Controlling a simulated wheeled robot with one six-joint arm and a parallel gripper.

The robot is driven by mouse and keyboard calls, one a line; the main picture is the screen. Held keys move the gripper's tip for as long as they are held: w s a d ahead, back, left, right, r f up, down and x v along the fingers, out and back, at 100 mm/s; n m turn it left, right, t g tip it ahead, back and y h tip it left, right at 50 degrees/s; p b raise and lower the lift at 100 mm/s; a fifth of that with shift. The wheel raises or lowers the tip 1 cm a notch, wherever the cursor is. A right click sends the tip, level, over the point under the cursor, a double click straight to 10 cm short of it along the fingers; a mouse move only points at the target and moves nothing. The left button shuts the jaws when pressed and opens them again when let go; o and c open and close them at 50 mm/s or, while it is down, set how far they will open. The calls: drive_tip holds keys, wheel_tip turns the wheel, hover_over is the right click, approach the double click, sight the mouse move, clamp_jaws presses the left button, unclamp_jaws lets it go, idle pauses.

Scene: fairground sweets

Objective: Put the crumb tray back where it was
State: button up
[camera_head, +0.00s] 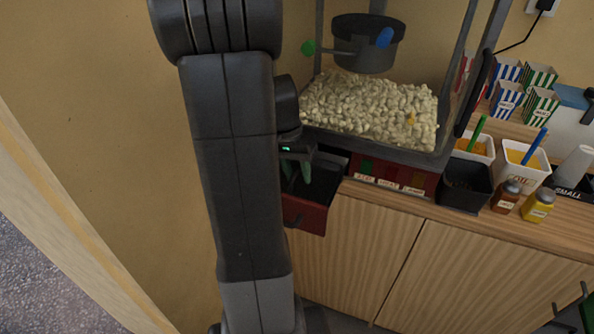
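The crumb tray (304,216) looks like a shallow dark drawer with a red front. It sticks out from the left end of the popcorn machine's red base (425,184), past the counter's front edge. My gripper (299,178) points down over the tray's dark inside, behind its red front. Its greenish fingers are small and partly hidden by my arm, so I cannot tell whether they touch the tray. My arm also hides the tray's left side.
The popcorn machine (370,112) holds popcorn and a dark kettle (367,42). To its right stand a black tub (466,186), white tubs (522,165), a brown bottle (505,196), a yellow bottle (537,207) and striped boxes (507,98). Cupboard doors (360,255) lie below.

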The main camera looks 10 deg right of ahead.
wheel_tip(320, 180, up, 12)
drive_tip(key=w+a, duration=0.1)
drive_tip(key=a, duration=0.1)
drive_tip(key=shift+w, duration=0.15)
drive_tip(key=shift+c, duration=0.2)
idle(1.2)
